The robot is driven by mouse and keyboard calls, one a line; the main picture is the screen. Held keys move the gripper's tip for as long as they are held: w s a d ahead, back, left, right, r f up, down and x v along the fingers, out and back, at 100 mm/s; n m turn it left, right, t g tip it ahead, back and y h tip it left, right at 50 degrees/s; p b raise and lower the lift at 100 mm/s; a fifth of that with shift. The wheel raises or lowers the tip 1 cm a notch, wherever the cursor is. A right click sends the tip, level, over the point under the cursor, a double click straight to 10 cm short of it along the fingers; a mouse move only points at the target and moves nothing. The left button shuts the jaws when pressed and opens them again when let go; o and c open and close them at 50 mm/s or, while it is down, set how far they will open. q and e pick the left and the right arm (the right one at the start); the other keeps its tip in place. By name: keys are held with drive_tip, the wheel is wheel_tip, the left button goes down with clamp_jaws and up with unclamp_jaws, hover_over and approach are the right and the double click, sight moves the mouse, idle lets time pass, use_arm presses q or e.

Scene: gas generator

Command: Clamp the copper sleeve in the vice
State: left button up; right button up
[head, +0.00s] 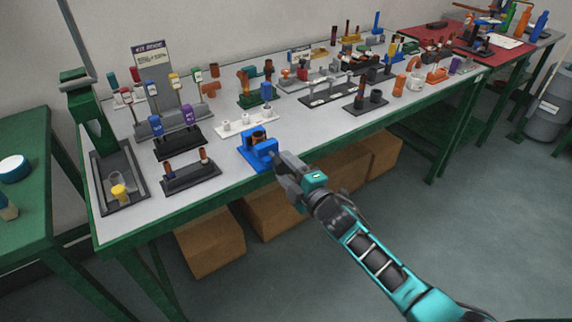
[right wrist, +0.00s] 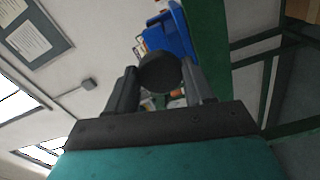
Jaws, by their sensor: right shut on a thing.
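The blue vice (head: 257,153) stands at the front edge of the grey-topped table. The copper sleeve (head: 259,135) is upright at the vice's jaws, its top showing; whether the jaws touch it cannot be told. My right gripper (head: 279,163) is at the vice's front right side. In the right wrist view, it is shut on a dark round knob (right wrist: 160,73), with the blue vice (right wrist: 178,30) just beyond. The gripper hides most of the knob in the head view. My left gripper is not in view.
A white block with pegs (head: 240,124) stands behind the vice, and a dark stand with copper-topped posts (head: 191,177) is to its left. The table's green front edge (head: 205,197) runs below. Cardboard boxes (head: 210,249) sit under the table.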

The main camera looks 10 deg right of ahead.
idle(0.6)
drive_tip(key=shift+m+p, duration=0.4)
drive_tip(key=shift+m, duration=1.1)
drive_tip(key=o, duration=1.2)
